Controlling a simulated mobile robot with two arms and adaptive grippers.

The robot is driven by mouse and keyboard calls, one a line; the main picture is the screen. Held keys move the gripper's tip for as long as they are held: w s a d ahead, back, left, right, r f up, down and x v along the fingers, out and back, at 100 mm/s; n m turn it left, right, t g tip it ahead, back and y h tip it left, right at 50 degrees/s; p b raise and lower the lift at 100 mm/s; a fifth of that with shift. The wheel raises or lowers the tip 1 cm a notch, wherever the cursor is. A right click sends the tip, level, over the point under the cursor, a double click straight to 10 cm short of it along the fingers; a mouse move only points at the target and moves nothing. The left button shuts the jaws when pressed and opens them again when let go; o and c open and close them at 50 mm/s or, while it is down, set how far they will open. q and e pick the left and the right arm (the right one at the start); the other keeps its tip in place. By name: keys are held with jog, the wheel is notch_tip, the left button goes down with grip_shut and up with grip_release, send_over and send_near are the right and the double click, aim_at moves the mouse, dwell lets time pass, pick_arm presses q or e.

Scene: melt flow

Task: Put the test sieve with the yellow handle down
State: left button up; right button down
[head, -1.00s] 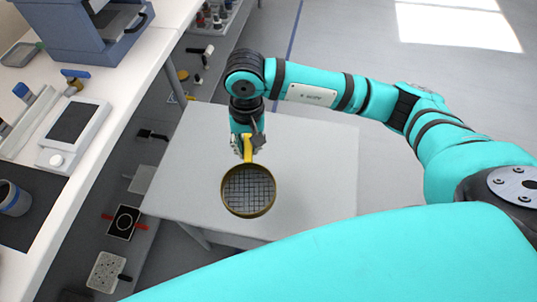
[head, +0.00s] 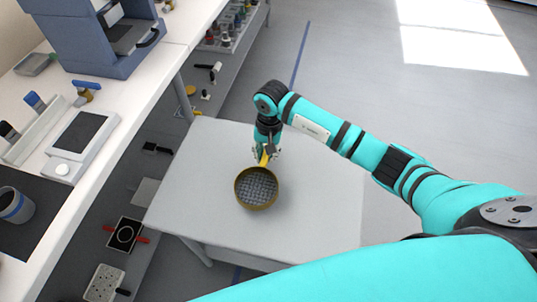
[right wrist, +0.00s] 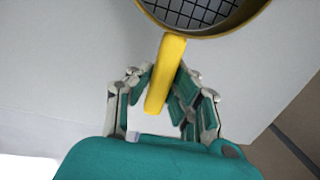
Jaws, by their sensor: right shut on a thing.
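The test sieve (head: 256,205) is a round, brass-coloured ring with a dark wire mesh and a yellow handle (right wrist: 167,70). In the head view it is over the light grey table (head: 320,225), near the middle. I cannot tell whether it touches the tabletop. My right gripper (head: 265,156) is shut on the yellow handle, and it also shows in the right wrist view (right wrist: 160,92). In that view the sieve's rim and mesh (right wrist: 195,10) lie at the top, beyond the fingers. My left gripper is not in view.
Left is a white bench with a scale (head: 80,135), a blue-grey machine (head: 100,45) and a cup (head: 14,205). A lower shelf holds plates with handles, one black with red handles (head: 124,235). The table around the sieve is clear.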

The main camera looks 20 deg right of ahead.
jog(key=shift+w+d, duration=0.5)
jog(key=shift+w, duration=0.05)
notch_tip(320, 180, down, 3)
jog(key=shift+f+p, duration=0.15)
jog(key=shift+p, duration=0.35)
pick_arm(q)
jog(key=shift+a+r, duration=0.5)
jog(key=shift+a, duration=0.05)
pick_arm(e)
jog(key=shift+f, duration=0.2)
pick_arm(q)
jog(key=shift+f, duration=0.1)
pick_arm(e)
jog(key=shift+f+b, duration=0.2)
jog(key=shift+b, duration=0.1)
jog(key=c, duration=1.2)
grip_release()
jog(key=shift+r, duration=0.1)
jog(key=shift+c, duration=0.2)
